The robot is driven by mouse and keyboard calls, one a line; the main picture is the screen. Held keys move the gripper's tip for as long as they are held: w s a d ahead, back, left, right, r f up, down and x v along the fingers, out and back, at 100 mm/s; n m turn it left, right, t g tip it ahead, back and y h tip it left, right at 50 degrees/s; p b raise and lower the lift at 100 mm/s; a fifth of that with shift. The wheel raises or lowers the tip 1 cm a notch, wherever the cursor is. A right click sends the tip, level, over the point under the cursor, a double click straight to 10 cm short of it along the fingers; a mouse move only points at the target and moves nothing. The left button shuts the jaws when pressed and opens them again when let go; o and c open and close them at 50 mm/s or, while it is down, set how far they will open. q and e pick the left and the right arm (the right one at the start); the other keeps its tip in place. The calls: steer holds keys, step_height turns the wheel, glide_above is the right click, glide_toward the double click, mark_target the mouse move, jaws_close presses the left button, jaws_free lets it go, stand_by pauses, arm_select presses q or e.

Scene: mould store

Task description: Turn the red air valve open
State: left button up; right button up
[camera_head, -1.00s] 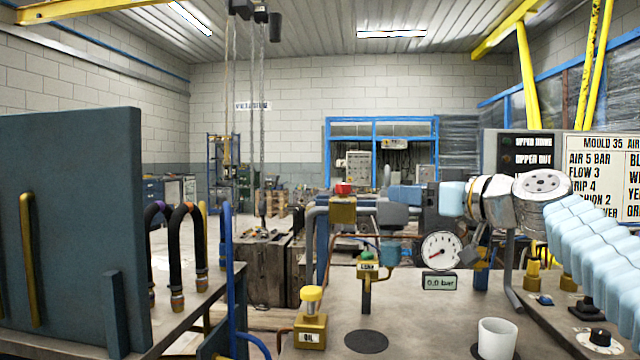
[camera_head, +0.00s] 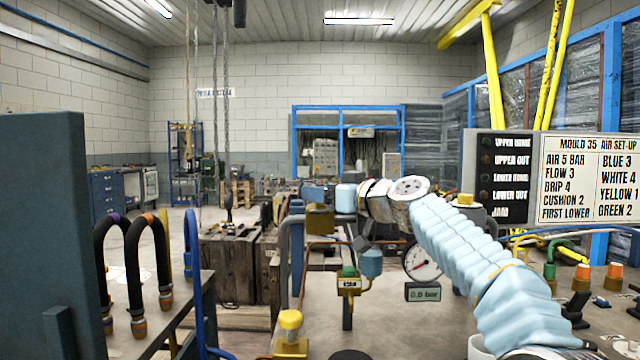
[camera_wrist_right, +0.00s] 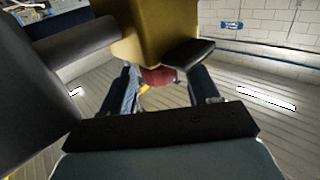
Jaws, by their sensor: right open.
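The red air valve's knob (camera_wrist_right: 160,76) shows in the right wrist view, below the brass valve body (camera_wrist_right: 155,35) in that tilted picture. It lies between the two spread fingers of my right gripper (camera_wrist_right: 164,88), with no clear contact visible. In the head view the brass valve body (camera_head: 320,219) sits on the grey pipe, and my right gripper (camera_head: 318,193) is at its top and hides the red knob. The right gripper is open. My left gripper is not in view.
A gauge (camera_head: 422,263) with a 0.0 bar display (camera_head: 422,292) stands right of the valve, under my right arm. A green-topped brass valve (camera_head: 348,282) and a yellow-knobbed one (camera_head: 290,330) are nearer. A dark panel (camera_head: 40,230) fills the left; a set-up board (camera_head: 590,180) stands right.

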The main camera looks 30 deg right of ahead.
steer(key=shift+w+a, duration=0.15)
steer(key=shift+w, duration=0.45)
steer(key=c, duration=0.9)
steer(key=shift+f+n+y+b, duration=0.15)
steer(key=shift+n+y+b, duration=0.3)
steer(key=shift+y, duration=0.25)
steer(key=shift+r+n+g+y+p, duration=0.2)
steer(key=shift+n+g+y+p, duration=0.2)
steer(key=shift+n+g+y, duration=0.45)
steer(key=shift+y, duration=0.65)
steer(key=o, duration=0.9)
